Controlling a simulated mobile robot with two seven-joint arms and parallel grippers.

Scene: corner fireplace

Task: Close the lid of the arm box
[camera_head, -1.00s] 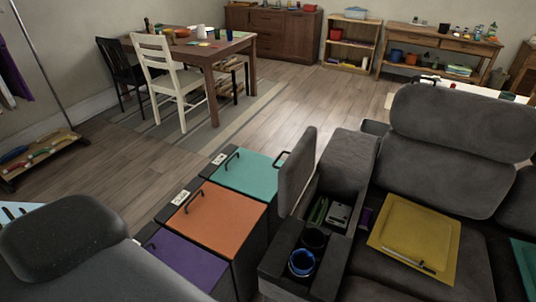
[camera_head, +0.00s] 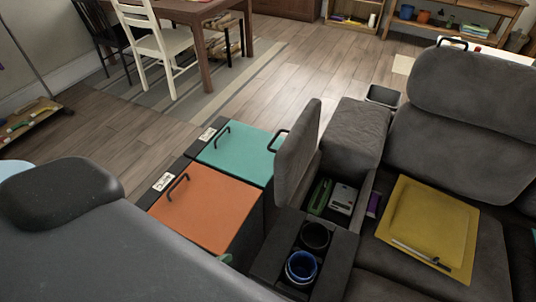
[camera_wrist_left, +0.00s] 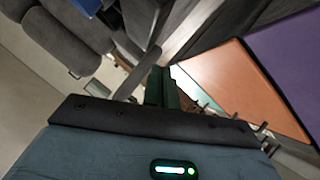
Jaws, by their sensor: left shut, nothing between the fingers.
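The arm box lid (camera_head: 299,155) is a grey padded panel. In the head view it stands upright, open, along the left side of the arm box (camera_head: 352,238). The box compartment is uncovered and holds a green item (camera_head: 320,196) and a pale grey device (camera_head: 343,198). My left gripper (camera_head: 225,258) shows only as a small green part beside the orange bin lid, left of the arm box and apart from the lid; the sofa back hides the rest. In the left wrist view its dark green fingers (camera_wrist_left: 160,88) are together and empty. My right gripper is not in view.
The orange-lidded bin (camera_head: 207,212) and teal-lidded bin (camera_head: 240,155) stand left of the lid, with raised handles. A blue cup (camera_head: 301,267) sits in the front cup holder. A yellow cushion (camera_head: 428,228) lies on the right seat. A grey sofa back (camera_head: 110,245) fills the lower left.

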